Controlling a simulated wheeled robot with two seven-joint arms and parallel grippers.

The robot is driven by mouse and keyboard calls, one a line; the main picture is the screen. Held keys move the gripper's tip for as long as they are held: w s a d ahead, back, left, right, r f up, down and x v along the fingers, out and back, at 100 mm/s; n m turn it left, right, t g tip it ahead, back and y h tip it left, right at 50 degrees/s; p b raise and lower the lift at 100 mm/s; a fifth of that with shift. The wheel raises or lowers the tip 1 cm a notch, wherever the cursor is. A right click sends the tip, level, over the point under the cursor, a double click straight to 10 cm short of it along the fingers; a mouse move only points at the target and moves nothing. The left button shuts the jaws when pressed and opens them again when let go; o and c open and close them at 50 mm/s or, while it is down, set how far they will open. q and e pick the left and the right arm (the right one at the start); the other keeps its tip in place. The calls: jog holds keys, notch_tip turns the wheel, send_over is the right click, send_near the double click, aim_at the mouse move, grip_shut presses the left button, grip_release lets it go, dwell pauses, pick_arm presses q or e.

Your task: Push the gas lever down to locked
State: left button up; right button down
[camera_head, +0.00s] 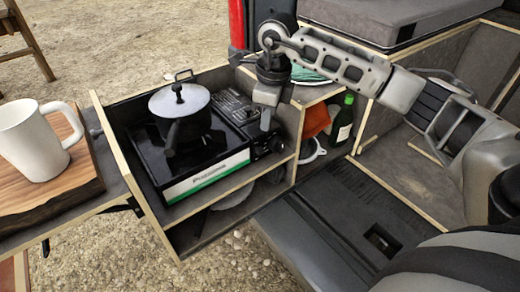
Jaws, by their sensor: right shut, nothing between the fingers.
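The black portable gas stove (205,172) sits in the pull-out wooden box, with its green-and-white labelled front facing me. Its gas cartridge cover (232,104) is on the right side, and a dark round knob (276,145) shows at the front right. I cannot make out the gas lever clearly; it is small and dark or hidden by my gripper. My right gripper (266,124) points down at the stove's front right end, just above the knob. It is shut and empty. I cannot tell whether it touches the stove. My left gripper is not in view.
A lidded grey pot (180,108) stands on the burner, its handle toward me. The box's right wall (292,135) is close beside my gripper. A white mug (32,140) stands on a wooden board (75,178) at left.

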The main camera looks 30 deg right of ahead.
aim_at(262, 150)
jog(key=shift+f, duration=0.1)
jog(key=f+b, duration=0.1)
jog(key=f, duration=0.1)
jog(key=f+b, duration=0.3)
jog(key=f, duration=0.1)
jog(key=shift+w+a, duration=0.2)
jog(key=shift+a, duration=0.1)
jog(key=shift+f+b, duration=0.35)
jog(key=shift+b, duration=0.1)
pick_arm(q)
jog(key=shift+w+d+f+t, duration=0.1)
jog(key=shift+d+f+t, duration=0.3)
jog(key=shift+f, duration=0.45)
pick_arm(e)
jog(key=shift+f, duration=0.1)
